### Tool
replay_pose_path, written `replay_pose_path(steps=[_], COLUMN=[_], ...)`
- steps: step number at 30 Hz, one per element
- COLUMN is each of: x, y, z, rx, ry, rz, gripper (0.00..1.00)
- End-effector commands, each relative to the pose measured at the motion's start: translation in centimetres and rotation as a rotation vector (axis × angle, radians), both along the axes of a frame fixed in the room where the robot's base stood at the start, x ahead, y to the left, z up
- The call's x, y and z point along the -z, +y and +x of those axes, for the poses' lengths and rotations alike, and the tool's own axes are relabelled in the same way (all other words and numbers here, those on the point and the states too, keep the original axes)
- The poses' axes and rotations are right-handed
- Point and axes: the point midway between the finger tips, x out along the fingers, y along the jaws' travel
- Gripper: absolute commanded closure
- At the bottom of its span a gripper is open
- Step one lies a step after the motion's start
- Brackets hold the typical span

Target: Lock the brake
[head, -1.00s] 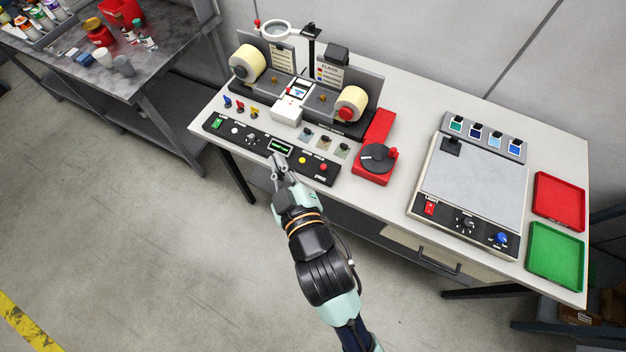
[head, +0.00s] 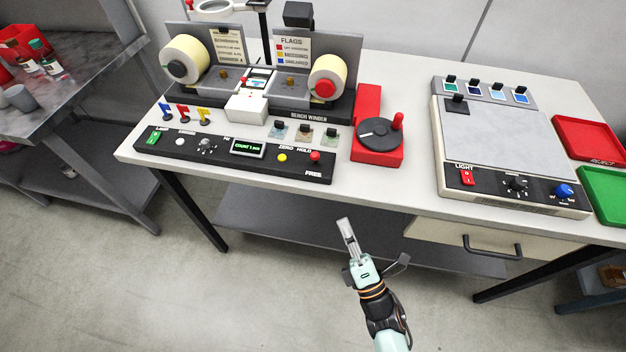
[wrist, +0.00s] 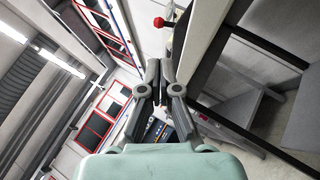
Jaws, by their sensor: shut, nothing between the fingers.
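The winder's black control panel (head: 215,160) lies along the front left of the bench. A small red ball-topped lever (head: 315,157) stands at its right end between the words HOLD and FREE; it looks like the brake, and I cannot tell its setting. My gripper (head: 346,225) is shut and empty, in front of the bench's front edge, below and right of that lever in the head view, and apart from it. In the wrist view my shut fingers (wrist: 160,70) have a red ball knob (wrist: 158,22) beyond them; I cannot tell which knob it is.
The bench winder (head: 285,105) with two label rolls stands behind the panel. A red crank unit (head: 376,152) sits right of the panel. A light box (head: 495,145), a red tray (head: 590,138) and a green tray (head: 610,190) are farther right. A drawer handle (head: 493,246) juts out below.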

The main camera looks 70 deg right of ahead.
Motion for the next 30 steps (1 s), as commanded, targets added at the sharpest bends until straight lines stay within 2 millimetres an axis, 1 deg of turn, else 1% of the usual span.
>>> replay_pose_path(steps=[7, 11, 14, 24, 30], x=[-0.2, -0.6, -1.3, -4.7, -6.0], y=[0.0, -0.5, -1.4, -5.8, -7.7], z=[0.1, 0.6, 1.6, 6.5, 8.6], rx=[-0.001, -0.003, -0.004, -0.004, -0.003], ry=[-0.002, -0.004, -0.005, -0.005, -0.003], rz=[0.001, -0.001, -0.003, -0.003, 0.0], gripper=[1.0, 1.0, 1.0, 1.0, 1.0])
